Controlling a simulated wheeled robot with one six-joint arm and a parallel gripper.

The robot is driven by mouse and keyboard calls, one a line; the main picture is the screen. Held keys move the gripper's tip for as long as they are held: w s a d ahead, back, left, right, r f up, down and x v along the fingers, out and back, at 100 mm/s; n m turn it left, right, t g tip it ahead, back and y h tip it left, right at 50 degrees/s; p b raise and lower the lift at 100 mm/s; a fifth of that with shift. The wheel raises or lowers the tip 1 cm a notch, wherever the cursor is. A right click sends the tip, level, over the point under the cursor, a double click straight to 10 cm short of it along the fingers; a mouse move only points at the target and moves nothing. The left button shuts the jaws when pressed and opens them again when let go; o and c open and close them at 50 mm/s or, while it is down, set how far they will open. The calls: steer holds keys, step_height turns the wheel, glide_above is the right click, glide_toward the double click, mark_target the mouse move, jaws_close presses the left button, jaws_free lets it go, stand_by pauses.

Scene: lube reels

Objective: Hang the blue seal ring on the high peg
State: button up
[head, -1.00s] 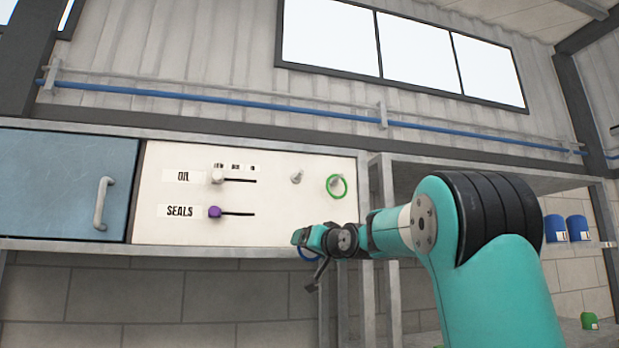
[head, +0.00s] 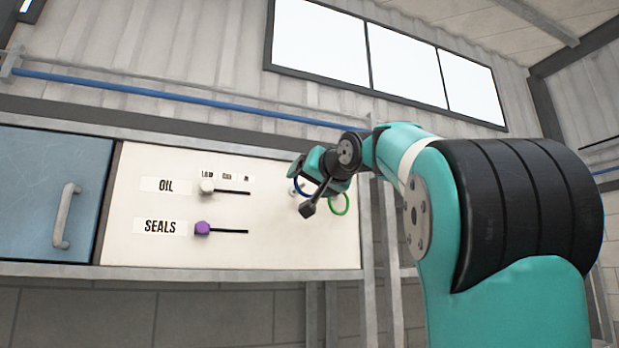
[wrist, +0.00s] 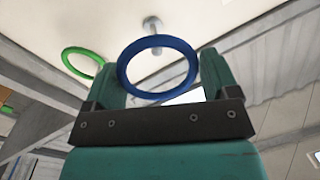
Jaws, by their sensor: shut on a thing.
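The blue seal ring (wrist: 126,78) is between the two fingers of my gripper (wrist: 163,85) in the wrist view, standing out past the fingertips. My gripper (head: 313,184) is shut on it, in front of the white panel in the head view, where part of the blue ring (head: 299,190) shows. A pale peg (wrist: 152,26) stands out beyond the ring in the wrist view. In the head view my gripper mostly hides that peg.
A green ring (head: 347,207) hangs to the right of the blue ring, and also shows in the wrist view (wrist: 68,61). A pale knob (head: 207,187) and a purple knob (head: 202,229) sit left on the panel (head: 270,250). A blue cabinet door (head: 35,190) is further left.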

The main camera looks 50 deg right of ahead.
steer(key=shift+d+f+p+x, duration=0.15)
steer(key=shift+p+x, duration=0.25)
steer(key=shift+x, duration=1.2)
steer(key=shift+d+f+p+x, duration=0.15)
steer(key=shift+p+x, duration=0.2)
steer(key=shift+x, duration=1.25)
steer(key=shift+w+d+f+b, duration=0.3)
steer(key=shift+w+d+f, duration=0.05)
steer(key=shift+w+f, duration=0.1)
steer(key=o, duration=0.8)
steer(key=b, duration=0.5)
glide_toward(304, 187)
steer(key=shift+d+f+v, duration=0.1)
steer(key=shift+f+v, duration=0.1)
steer(key=shift+v, duration=0.85)
steer(key=shift+d+f+v, duration=0.1)
steer(key=shift+f+v, duration=0.1)
steer(key=shift+v, duration=0.8)
steer(key=shift+s, duration=0.1)
